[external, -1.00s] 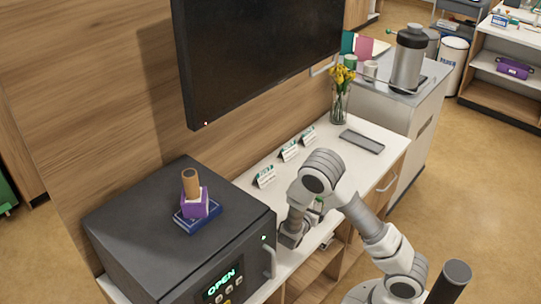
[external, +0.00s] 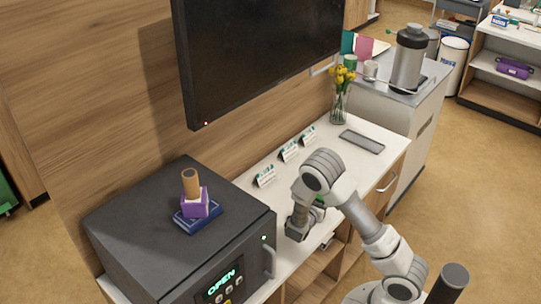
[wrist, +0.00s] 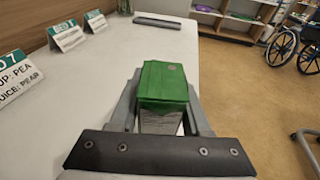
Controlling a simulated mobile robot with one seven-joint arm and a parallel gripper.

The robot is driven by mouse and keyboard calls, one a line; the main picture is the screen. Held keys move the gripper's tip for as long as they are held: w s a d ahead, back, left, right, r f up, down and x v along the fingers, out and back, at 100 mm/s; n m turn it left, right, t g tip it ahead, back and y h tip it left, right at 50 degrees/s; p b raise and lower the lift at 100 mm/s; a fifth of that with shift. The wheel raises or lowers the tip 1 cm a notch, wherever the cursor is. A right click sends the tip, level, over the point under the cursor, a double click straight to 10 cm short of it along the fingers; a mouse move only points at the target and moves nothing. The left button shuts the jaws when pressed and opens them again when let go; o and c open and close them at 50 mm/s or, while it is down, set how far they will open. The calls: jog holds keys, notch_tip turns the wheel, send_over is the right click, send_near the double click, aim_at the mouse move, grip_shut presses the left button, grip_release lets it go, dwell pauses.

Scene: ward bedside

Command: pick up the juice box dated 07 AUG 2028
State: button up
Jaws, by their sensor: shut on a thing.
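My gripper (wrist: 160,120) is shut on a juice box (wrist: 164,84) with a green top and a pale lower side, seen in the wrist view. The box stands between the two fingers, over the white counter. Small print on its side is too small to read, so I cannot tell its date. In the external view my gripper (external: 299,226) is over the counter's front part, right of the black safe-like box. A bit of the green juice box (external: 319,201) shows there, mostly hidden by my arm.
Several folded cards (external: 289,151) stand along the back of the white counter (external: 341,169). A grey flat bar (external: 362,141) and a vase of yellow flowers (external: 340,97) are farther along. The dark box with an OPEN display (external: 150,235) stands at left, with small blocks on top.

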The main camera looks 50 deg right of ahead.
grip_shut()
